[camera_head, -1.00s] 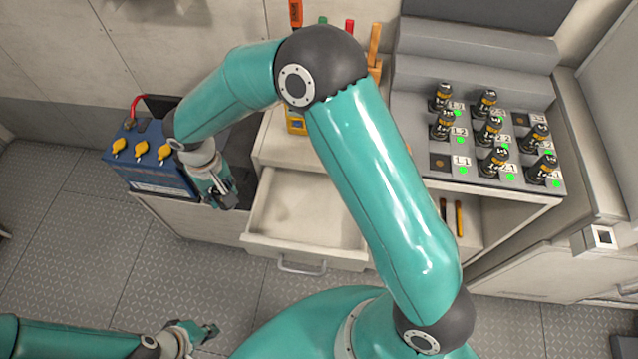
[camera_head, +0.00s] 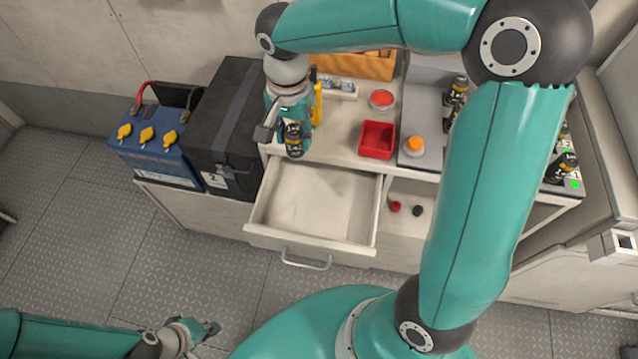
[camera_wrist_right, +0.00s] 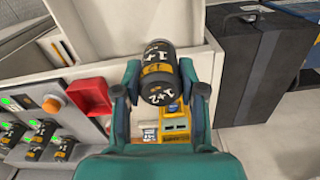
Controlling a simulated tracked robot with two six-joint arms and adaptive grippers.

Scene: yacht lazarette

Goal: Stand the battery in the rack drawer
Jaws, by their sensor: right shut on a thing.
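A small black battery (camera_head: 293,140) with a yellow band and white markings is in my right gripper (camera_head: 288,128). The wrist view shows the battery (camera_wrist_right: 157,75) between the two fingers of the right gripper (camera_wrist_right: 160,92), which are shut on it. The gripper hangs near the counter's front left edge, by the back of the drawer. The drawer (camera_head: 312,247) is pulled open, with a pale, bare bottom, and its interior looks empty. My left gripper (camera_head: 200,335) is low at the bottom left, away from the furniture; its jaw opening is unclear.
A black case (camera_head: 225,120) and a blue battery (camera_head: 150,150) with yellow caps stand left of the drawer. A red bin (camera_head: 377,140), an orange knob (camera_head: 414,145) and a yellow meter (camera_head: 317,100) are on the counter. Several similar batteries stand on the right, partly hidden by my arm.

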